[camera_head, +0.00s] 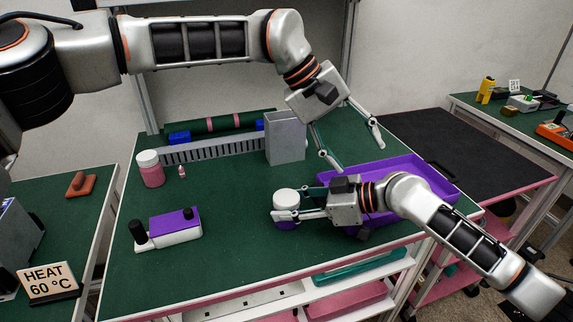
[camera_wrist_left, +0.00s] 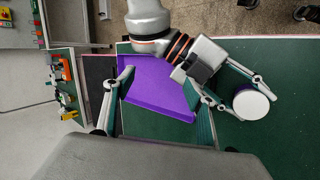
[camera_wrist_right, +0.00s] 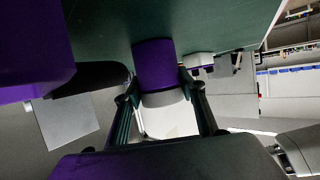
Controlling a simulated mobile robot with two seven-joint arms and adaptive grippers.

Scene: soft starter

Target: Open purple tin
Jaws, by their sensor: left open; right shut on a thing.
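The purple tin (camera_head: 285,224) stands upright on the green bench top, with a round white lid (camera_head: 286,197) on it. My right gripper (camera_head: 290,213) is shut around the tin from the right side. In the right wrist view the purple tin body (camera_wrist_right: 154,62) shows between the fingers. In the left wrist view the white lid (camera_wrist_left: 251,104) is seen from above, with the right fingers beside it. My left gripper (camera_head: 357,157) is open and empty, pointing down above the right part of the bench, behind my right gripper and apart from the tin.
A purple tray (camera_head: 430,172) lies on the right under my right arm. A grey box (camera_head: 285,138) stands at the back. A pink bottle with a white cap (camera_head: 151,170) and a purple-white device (camera_head: 172,225) are at left. The bench is clear between them and the tin.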

